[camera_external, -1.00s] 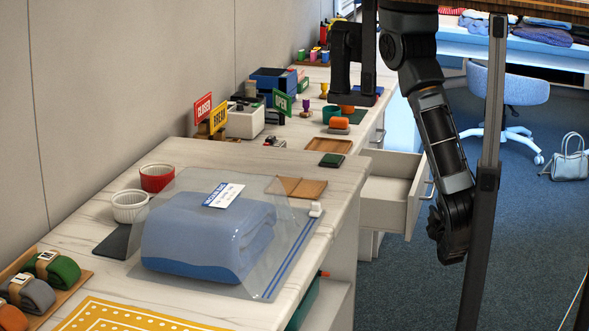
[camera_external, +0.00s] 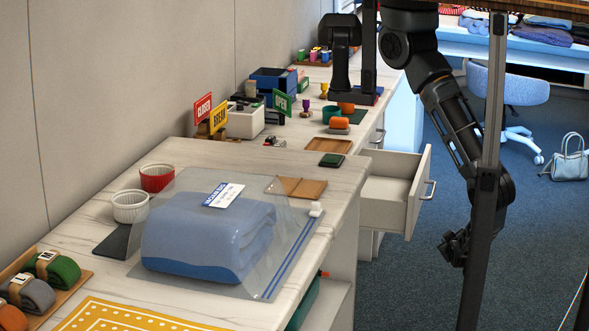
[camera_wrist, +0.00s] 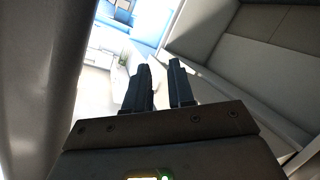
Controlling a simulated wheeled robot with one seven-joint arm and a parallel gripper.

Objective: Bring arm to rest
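My arm (camera_external: 455,125) hangs down at the right of the counter in the external view, bent at the elbow. My gripper (camera_external: 452,250) is at its lower end, low over the blue carpet, apart from the counter and the open drawer. In the wrist view the two dark fingers of my gripper (camera_wrist: 164,85) stand a little apart, with a gap between them and nothing held. A pole partly covers the arm in the external view.
An open drawer (camera_external: 420,190) juts from the counter (camera_external: 338,215), left of my gripper. A bagged blue folded cloth (camera_external: 195,240) lies on the counter. A blue chair (camera_external: 515,85) and a pale handbag (camera_external: 568,162) stand on the carpet (camera_external: 420,290) at the right.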

